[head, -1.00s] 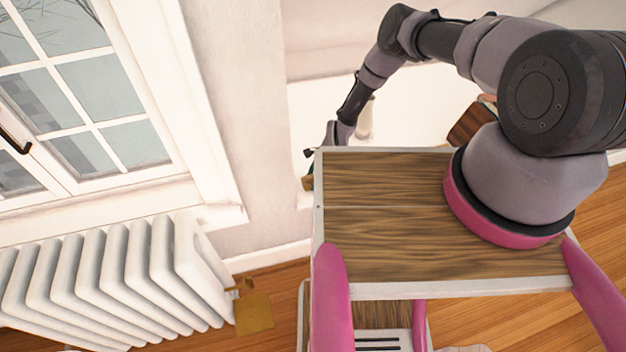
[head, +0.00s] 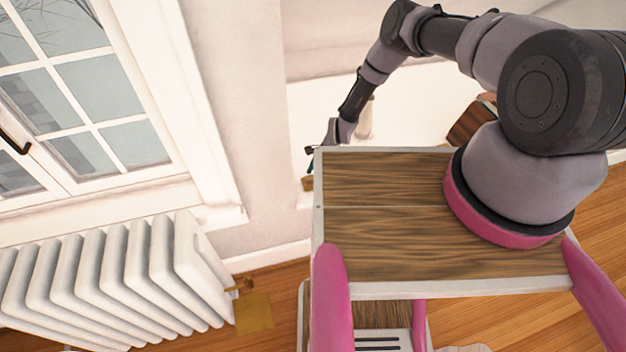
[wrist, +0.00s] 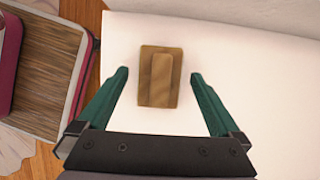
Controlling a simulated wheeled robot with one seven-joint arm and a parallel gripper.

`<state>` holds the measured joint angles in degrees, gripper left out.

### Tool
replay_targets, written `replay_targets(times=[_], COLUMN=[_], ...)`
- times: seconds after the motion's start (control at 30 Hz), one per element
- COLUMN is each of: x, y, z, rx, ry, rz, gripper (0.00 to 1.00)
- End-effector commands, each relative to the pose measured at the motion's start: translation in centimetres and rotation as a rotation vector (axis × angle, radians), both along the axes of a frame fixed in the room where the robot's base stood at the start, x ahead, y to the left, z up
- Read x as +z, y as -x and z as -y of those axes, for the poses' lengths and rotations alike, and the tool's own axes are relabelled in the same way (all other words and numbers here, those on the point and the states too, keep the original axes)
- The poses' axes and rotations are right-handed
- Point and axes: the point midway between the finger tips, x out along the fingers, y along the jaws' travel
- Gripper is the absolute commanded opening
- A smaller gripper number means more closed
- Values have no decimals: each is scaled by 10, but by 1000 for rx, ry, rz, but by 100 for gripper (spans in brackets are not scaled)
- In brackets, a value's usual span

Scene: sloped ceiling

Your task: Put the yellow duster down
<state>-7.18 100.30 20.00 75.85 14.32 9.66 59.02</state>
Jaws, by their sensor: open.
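The yellow duster (wrist: 172,98), a brownish-yellow block with a raised strip along its middle, lies on a white surface (wrist: 225,40) in the wrist view. My gripper (wrist: 160,75) is open, with its green fingers apart on either side of the duster and not touching it in this view. In the head view my gripper (head: 311,149) is just past the far left corner of my wooden top. A small part of the duster (head: 307,184) shows below it there; the rest is hidden behind my top.
A pale upright object (head: 365,118) and dark brown objects (head: 470,122) are on the white surface. A white radiator (head: 110,275) stands at the left under a window (head: 85,90). A mustard-coloured flat piece (head: 254,312) is by the radiator's end. Wooden floor shows at the right.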

Motion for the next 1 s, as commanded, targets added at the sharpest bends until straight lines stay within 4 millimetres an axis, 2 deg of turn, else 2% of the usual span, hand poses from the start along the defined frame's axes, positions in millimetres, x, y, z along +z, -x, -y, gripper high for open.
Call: replay_targets(times=[0.3,0.5,0.67,1.0], x=[65,90,98,98], y=[-9,-11,-11,-11], z=[26,36,39,39], rx=[-1,-2,0,0], ry=[0,1,1,1], rz=[2,2,1,1], gripper=[100,100,100,100])
